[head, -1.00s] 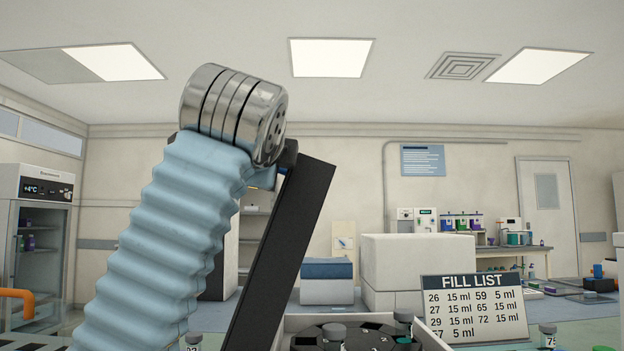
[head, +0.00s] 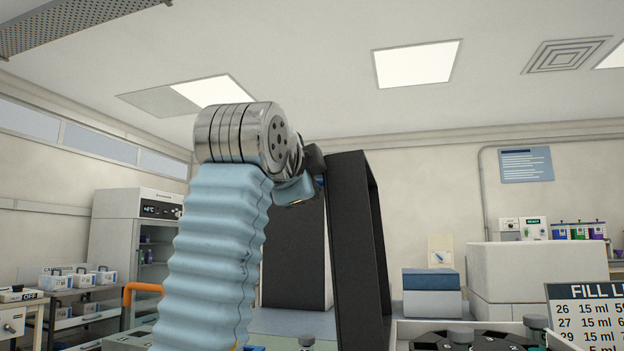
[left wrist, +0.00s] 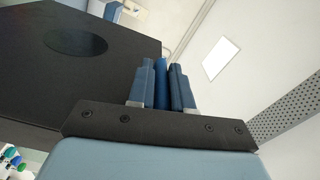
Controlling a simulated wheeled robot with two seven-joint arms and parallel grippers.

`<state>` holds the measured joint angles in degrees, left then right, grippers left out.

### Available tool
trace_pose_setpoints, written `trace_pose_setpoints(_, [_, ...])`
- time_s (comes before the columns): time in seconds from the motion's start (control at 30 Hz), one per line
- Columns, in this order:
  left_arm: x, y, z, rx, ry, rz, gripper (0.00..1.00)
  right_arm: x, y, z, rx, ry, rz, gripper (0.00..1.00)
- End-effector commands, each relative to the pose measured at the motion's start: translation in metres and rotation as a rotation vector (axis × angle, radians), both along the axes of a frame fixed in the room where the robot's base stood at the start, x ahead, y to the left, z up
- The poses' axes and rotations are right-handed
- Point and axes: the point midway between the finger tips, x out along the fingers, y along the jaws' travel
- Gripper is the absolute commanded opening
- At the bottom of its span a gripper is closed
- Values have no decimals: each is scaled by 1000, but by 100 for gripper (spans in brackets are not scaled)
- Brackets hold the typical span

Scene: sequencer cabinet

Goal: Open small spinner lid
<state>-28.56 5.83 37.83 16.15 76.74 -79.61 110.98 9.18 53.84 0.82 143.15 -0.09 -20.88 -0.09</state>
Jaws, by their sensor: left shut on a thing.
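The spinner lid (head: 347,250), a dark panel, stands nearly upright at the left of the spinner, seen almost edge-on in the head view. In the left wrist view the lid (left wrist: 110,90) fills the left side, with a dark oval on its face. My left gripper (left wrist: 162,68) is shut on a narrow blue piece by the lid's edge, apparently its handle (left wrist: 161,82). In the head view that gripper (head: 318,182) is mostly hidden behind my wrist, at the lid's upper edge. The spinner (head: 402,332) shows its pale rim and dark rotor with grey-capped vials at the bottom. My right gripper is out of view.
A fill list sign (head: 590,310) stands at the right edge. A glass-door fridge (head: 125,235) and a cart with white boxes (head: 75,285) are farther back left. The space above the spinner is open.

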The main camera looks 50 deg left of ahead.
Motion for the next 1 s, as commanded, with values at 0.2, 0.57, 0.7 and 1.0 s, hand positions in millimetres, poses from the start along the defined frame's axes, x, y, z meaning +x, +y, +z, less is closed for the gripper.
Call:
trace_pose_setpoints(0.2, [-4,4,3,1,-11,9,0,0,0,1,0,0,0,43])
trace_pose_setpoints(0.57, [-2,2,2,1,-5,5,40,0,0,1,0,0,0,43])
trace_pose_setpoints(0.7, [-3,0,1,2,-5,3,40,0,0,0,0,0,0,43])
trace_pose_setpoints(1.0, [-51,-31,1,4,-9,0,40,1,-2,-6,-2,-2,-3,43])
